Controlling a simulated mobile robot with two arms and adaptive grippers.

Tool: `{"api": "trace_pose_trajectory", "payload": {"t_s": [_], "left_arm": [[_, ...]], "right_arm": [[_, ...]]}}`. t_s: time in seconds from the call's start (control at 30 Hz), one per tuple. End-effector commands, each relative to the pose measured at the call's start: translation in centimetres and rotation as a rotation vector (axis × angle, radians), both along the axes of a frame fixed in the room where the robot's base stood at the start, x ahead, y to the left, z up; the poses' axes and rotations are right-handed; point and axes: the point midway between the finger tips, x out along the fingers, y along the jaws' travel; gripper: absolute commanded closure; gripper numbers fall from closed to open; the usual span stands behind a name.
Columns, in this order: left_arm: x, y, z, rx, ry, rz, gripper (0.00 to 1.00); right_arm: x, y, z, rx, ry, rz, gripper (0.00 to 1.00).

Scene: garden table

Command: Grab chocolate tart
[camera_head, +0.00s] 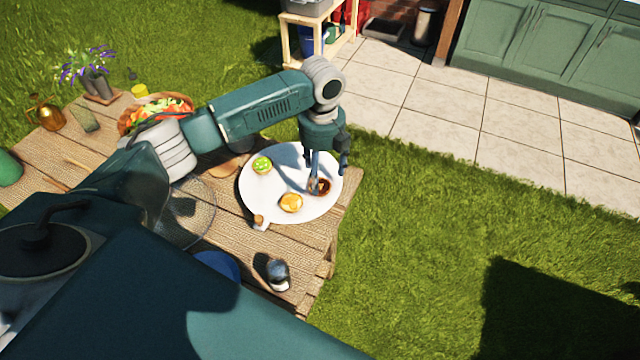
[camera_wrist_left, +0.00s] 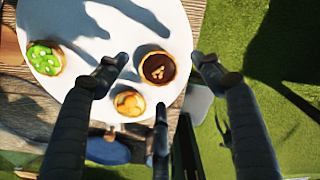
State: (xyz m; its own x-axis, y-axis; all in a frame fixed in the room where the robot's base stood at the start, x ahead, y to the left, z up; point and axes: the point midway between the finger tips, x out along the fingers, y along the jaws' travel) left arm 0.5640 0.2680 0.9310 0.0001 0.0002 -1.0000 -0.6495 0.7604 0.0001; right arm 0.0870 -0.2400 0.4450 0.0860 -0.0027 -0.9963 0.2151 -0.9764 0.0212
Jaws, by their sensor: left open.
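The chocolate tart (camera_head: 322,187) is a small round tart with a dark filling, near the right side of a white plate (camera_head: 262,205) on the wooden table. It also shows in the left wrist view (camera_wrist_left: 157,69), with small pale pieces on top. My left gripper (camera_head: 323,183) reaches down over the tart from above. In the left wrist view its dark fingers (camera_wrist_left: 155,75) are spread, with the tart between their tips and no visible grip on it. Whether the fingertips touch the tart is unclear. My right gripper is in neither view.
A green-topped tart (camera_head: 262,165) and an orange-topped tart (camera_head: 291,203) share the plate. A small shaker (camera_head: 260,222) and a dark jar (camera_head: 278,274) stand near the plate. A salad bowl (camera_head: 155,112) is behind my arm. Open grass lies right of the table.

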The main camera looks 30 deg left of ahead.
Motion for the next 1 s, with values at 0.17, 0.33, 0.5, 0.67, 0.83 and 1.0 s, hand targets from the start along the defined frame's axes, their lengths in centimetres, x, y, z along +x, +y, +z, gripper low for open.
{"api": "trace_pose_trajectory", "payload": {"t_s": [0.17, 0.33, 0.5, 0.67, 0.83, 1.0], "left_arm": [[-0.7, 0.2, -2.6, 0.001, 0.003, 0.001, 0.33], [-0.6, 0.2, -3.8, 0.001, 0.001, 0.0, 0.33], [-0.6, 0.2, -3.9, 0.0, 0.0, 0.0, 0.33], [-0.6, 0.1, -3.8, 0.0, 0.0, 0.0, 0.61], [-0.6, 0.1, -3.8, 0.0, 0.0, 0.0, 0.81], [-0.5, 0.1, -3.8, 0.0, 0.0, 0.0, 0.82]], "right_arm": [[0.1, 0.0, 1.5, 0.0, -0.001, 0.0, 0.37], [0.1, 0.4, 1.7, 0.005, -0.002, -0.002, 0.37], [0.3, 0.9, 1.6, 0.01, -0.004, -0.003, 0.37], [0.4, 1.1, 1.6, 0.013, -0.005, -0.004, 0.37], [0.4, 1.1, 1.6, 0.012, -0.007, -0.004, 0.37], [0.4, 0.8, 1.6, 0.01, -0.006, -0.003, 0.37]]}}
